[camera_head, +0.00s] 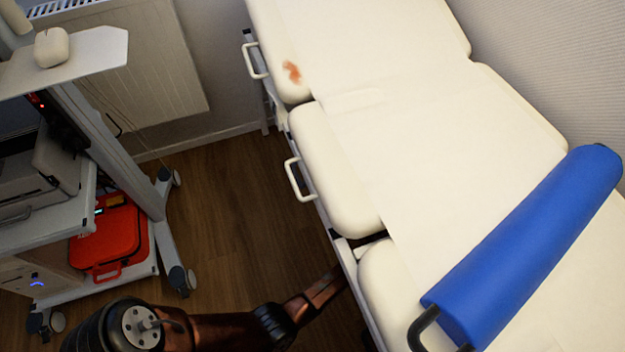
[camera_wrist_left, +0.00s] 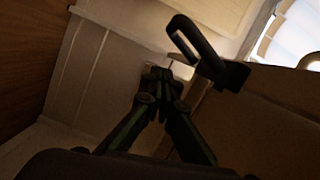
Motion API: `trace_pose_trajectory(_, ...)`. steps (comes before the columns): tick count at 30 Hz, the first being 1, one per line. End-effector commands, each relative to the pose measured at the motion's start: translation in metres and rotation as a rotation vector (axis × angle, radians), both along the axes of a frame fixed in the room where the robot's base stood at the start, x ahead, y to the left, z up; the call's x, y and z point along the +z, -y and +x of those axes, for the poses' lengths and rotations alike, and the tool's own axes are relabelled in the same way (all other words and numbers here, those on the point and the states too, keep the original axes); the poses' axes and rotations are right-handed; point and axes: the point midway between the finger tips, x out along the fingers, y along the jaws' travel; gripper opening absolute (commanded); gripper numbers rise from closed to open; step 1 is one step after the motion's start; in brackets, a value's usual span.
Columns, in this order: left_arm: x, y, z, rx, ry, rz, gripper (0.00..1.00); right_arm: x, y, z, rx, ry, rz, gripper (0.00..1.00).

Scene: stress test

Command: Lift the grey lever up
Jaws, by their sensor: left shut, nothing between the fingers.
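In the left wrist view a dark grey looped lever (camera_wrist_left: 200,50) sticks out at the upper middle, tilted, beside a brown panel. My left gripper (camera_wrist_left: 160,76) is shut and empty. Its fingertips are just left of and below the lever in the picture; I cannot tell whether they touch it. In the head view my left arm reaches from the bottom toward the side of the cream couch (camera_head: 345,180), and its gripper is hidden by the couch edge. The lever cannot be made out there. My right gripper is not in view.
A blue bolster (camera_head: 530,245) lies on the couch, with a dark curved handle (camera_head: 420,325) near its lower end. White side handles (camera_head: 297,180) stick out from the couch. A wheeled cart with a red case (camera_head: 110,235) stands left. Wooden floor (camera_head: 235,200) between is clear.

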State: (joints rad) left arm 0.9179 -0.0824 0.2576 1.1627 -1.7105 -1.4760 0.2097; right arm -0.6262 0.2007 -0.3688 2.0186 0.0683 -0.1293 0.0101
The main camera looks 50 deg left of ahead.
Motion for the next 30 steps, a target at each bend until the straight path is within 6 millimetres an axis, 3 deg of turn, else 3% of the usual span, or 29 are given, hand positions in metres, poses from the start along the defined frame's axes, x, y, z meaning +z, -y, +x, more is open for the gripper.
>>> trace_pose_trajectory(10,-0.009,-0.017,-0.032,-0.001,-0.003,0.000,0.00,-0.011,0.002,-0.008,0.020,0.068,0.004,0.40)
trace_pose_trajectory(30,-0.006,-0.022,-0.043,0.002,-0.034,0.015,0.00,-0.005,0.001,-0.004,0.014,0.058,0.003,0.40)
